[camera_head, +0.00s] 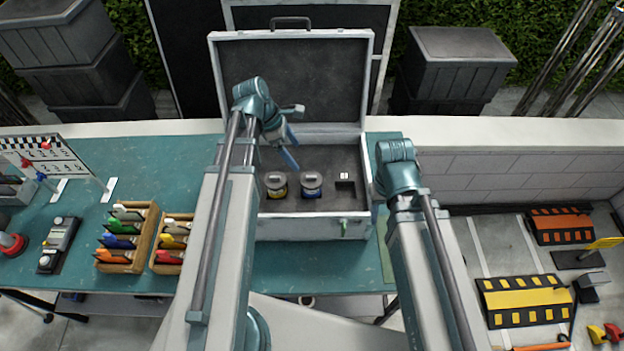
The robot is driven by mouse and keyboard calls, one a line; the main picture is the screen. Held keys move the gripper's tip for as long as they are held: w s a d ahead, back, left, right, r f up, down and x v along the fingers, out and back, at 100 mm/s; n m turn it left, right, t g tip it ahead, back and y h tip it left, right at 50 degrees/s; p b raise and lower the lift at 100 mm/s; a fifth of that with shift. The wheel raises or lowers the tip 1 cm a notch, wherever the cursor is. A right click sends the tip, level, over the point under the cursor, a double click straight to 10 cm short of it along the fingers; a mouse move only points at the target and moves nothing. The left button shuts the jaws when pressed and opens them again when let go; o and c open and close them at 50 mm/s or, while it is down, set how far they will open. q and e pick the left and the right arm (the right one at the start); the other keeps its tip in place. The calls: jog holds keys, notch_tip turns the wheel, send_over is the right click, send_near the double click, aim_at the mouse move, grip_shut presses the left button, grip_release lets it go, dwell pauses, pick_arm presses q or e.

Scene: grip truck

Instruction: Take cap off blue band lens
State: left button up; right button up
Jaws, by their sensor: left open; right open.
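The blue band lens (312,190) stands upright in the dark foam of the open silver case, with a grey cap (311,177) on top. A similar lens with a yellow band (276,191) stands just left of it. My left gripper (297,137) is open and empty above the case, with its fingers spread, up and left of the blue band lens and apart from it. My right arm is at the case's right side. My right gripper (375,210) is mostly hidden behind its own wrist, with only a bluish sliver showing.
The silver case (272,228) has its lid (290,80) raised at the back. A dark slot (345,188) is right of the lenses. Wooden boxes (128,262) of coloured items stand left on the teal table (180,190). Yellow and black ramps (523,300) lie at right.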

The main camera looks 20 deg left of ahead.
pick_arm(q)
jog(key=b, duration=0.6)
send_over(310, 176)
jog(key=a, duration=0.2)
jog(key=f, duration=0.6)
jog(key=shift+s+f, duration=0.4)
jog(key=shift+d, duration=0.1)
jog(key=b+x, duration=0.4)
jog(key=x, duration=0.1)
jog(key=shift+w+f+b, duration=0.1)
jog(key=shift+f+b, duration=0.05)
jog(key=shift+b, duration=0.25)
jog(key=c, duration=1)
